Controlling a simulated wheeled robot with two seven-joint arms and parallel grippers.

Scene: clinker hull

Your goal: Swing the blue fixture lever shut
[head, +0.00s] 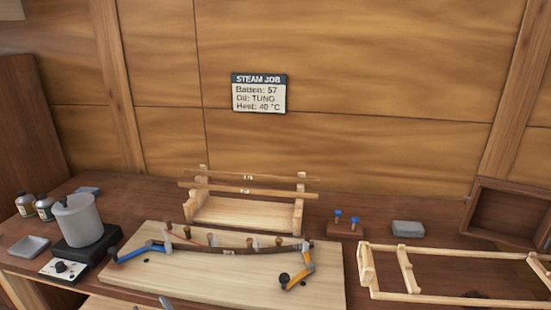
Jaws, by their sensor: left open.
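The blue fixture lever (138,251) is at the left end of the pale fixture board (215,283). It slants down and left from near a post, with a dark knob at its outer end. A dark curved batten (235,250) lies along the pegs on the board. An orange lever (306,262) with a dark knob is at the right end. A small blue-grey tip at the bottom edge looks like my left gripper (166,303). It is apart from the blue lever, nearer me, and mostly cut off. My right gripper is not in view.
A grey pot (77,220) on a hotplate (72,262) and two bottles stand left of the board. A wooden rack (243,215) stands behind it. A wooden frame (455,297) and an open box (507,215) are at right. Above the board is free air.

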